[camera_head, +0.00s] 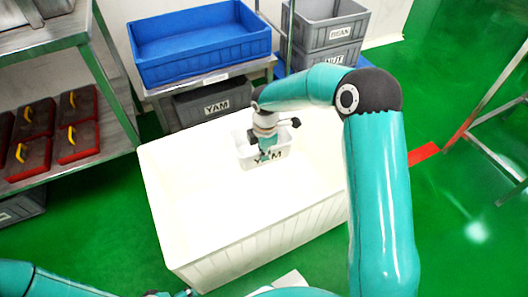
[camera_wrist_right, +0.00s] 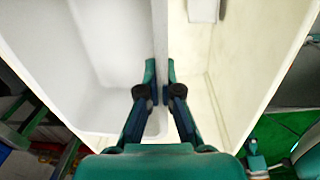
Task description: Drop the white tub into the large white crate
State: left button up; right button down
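The white tub (camera_head: 246,157), marked YAM, hangs upright inside the outline of the large white crate (camera_head: 215,262), near its back wall. How high it is above the crate floor I cannot tell. My right gripper (camera_head: 266,155) reaches down onto the tub. In the right wrist view my right gripper (camera_wrist_right: 160,88) has its two fingers closed on either side of the tub's thin wall. The tub's inside (camera_wrist_right: 105,60) is on the left there, and the crate's inside (camera_wrist_right: 240,65) on the right.
Behind the crate a metal stand holds a blue crate (camera_head: 200,45), with a grey YAM crate (camera_head: 212,103) below. Grey stacked crates (camera_head: 325,25) stand at the back right. A shelf rack (camera_head: 60,175) with red-edged trays is at the left. The crate interior looks otherwise empty.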

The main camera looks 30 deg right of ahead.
notch_tip(320, 180, down, 2)
jog(key=shift+f+b, duration=0.1)
jog(key=shift+b, duration=0.45)
pick_arm(q)
jog(key=shift+f, duration=0.9)
pick_arm(e)
jog(key=c, duration=1.2)
grip_release()
jog(key=shift+c, duration=0.2)
jog(key=shift+r, duration=0.2)
notch_tip(320, 180, up, 12)
jog(key=shift+s+f, duration=0.15)
jog(key=shift+s, duration=0.2)
pick_arm(q)
jog(key=shift+s, duration=0.1)
pick_arm(e)
jog(key=shift+s, duration=0.1)
